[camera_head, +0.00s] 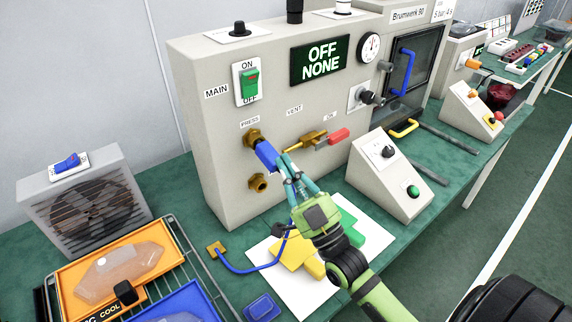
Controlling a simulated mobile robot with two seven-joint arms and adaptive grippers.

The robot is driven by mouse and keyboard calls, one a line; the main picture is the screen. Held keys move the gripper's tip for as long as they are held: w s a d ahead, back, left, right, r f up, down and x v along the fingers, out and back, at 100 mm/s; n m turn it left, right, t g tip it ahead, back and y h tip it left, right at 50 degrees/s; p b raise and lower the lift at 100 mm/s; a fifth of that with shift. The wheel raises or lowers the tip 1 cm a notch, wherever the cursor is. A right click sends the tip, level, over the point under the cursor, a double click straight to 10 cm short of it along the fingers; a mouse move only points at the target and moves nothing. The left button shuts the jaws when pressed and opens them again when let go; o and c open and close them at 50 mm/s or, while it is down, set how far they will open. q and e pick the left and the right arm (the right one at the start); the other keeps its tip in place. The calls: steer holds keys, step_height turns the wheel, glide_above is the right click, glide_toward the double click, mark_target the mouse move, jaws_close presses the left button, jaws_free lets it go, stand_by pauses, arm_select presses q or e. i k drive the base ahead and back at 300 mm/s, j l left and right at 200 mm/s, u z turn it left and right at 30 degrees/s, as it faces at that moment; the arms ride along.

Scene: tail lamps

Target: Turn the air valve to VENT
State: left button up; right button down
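The air valve (303,142) is a brass body on the front of the grey machine, below the VENT label. Its red lever (338,135) points right, below the right-hand label. To its left, a blue hose coupling (265,155) sits at the upper brass port (251,138) under the PRESS label. My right gripper (286,171) has its teal fingers closed around the coupling's near end, left of and below the valve, apart from the lever. The fingers partly hide the coupling. My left gripper is not in view.
A second brass port (258,183) lies below the coupling. A blue hose (245,271) loops over the bench. A sloped box (390,175) with a knob and green button stands right of the valve. Yellow and green pieces lie on white paper. The display (321,59) reads OFF NONE.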

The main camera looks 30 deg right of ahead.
mark_target(331, 139)
steer(key=z, duration=1.25)
steer(key=u, duration=0.1)
